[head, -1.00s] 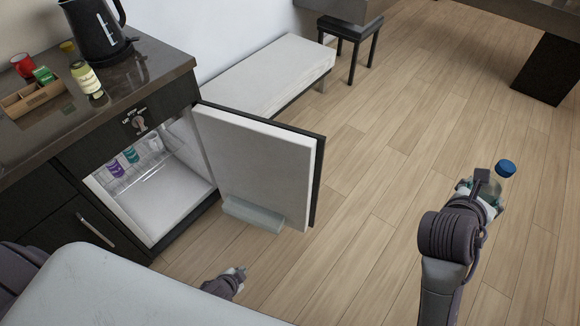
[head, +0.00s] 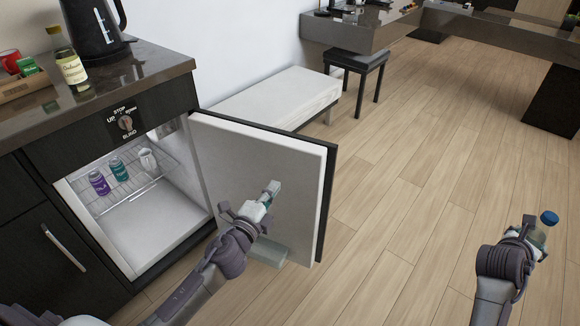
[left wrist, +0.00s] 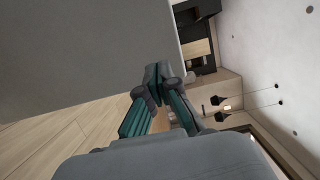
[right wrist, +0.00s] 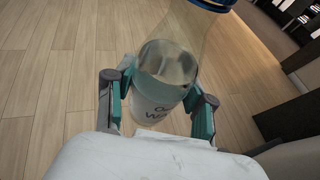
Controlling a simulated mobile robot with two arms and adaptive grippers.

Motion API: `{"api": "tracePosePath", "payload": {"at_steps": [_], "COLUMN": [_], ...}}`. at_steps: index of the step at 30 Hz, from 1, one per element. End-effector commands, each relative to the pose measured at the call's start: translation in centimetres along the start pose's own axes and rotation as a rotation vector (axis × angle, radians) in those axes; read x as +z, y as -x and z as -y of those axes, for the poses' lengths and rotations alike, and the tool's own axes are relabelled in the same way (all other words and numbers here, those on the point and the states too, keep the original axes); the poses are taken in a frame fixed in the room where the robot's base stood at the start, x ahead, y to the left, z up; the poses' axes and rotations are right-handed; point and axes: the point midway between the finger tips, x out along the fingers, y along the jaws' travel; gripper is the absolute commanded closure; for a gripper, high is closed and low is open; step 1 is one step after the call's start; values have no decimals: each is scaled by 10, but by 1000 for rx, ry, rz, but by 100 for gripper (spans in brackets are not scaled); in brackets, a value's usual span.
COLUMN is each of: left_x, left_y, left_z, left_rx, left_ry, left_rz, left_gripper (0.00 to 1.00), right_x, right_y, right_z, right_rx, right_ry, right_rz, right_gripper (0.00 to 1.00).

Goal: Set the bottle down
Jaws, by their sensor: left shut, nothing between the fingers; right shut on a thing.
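A clear bottle with a blue cap (head: 549,218) is held upright or slightly tilted in my right gripper (head: 527,236), over the open floor at the right of the head view. In the right wrist view the fingers close on both sides of the bottle (right wrist: 166,82), around its lower part with the printed label. My left gripper (head: 270,190) is shut and empty, in front of the inner face of the open fridge door (head: 262,165). In the left wrist view its fingertips (left wrist: 157,75) are together beside the pale door panel.
The open mini fridge (head: 150,225) holds purple and teal cans on a wire rack. The counter (head: 120,85) above carries a kettle (head: 95,30), a yellowish bottle (head: 68,65) and a wooden tray (head: 25,88). A white bench (head: 280,100) and black stool (head: 358,65) stand behind.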

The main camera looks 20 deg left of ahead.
Motion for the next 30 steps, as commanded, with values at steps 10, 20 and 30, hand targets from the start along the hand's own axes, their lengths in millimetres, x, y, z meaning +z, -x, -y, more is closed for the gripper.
{"api": "tracePosePath", "payload": {"at_steps": [10, 20, 30], "left_x": [0, 0, 0], "left_y": [-75, -108, -110], "left_z": [0, -1, -1], "left_rx": [-1, 2, 2], "left_ry": [2, 4, 4], "left_rz": [1, 0, 0], "left_gripper": [100, 100, 100], "right_x": [-4, -8, -8], "right_y": [-1, -3, -3], "right_z": [0, 0, 0], "right_rx": [1, 1, 1], "right_ry": [0, 0, 0], "right_rz": [2, 3, 3], "right_gripper": [98, 98, 98]}}
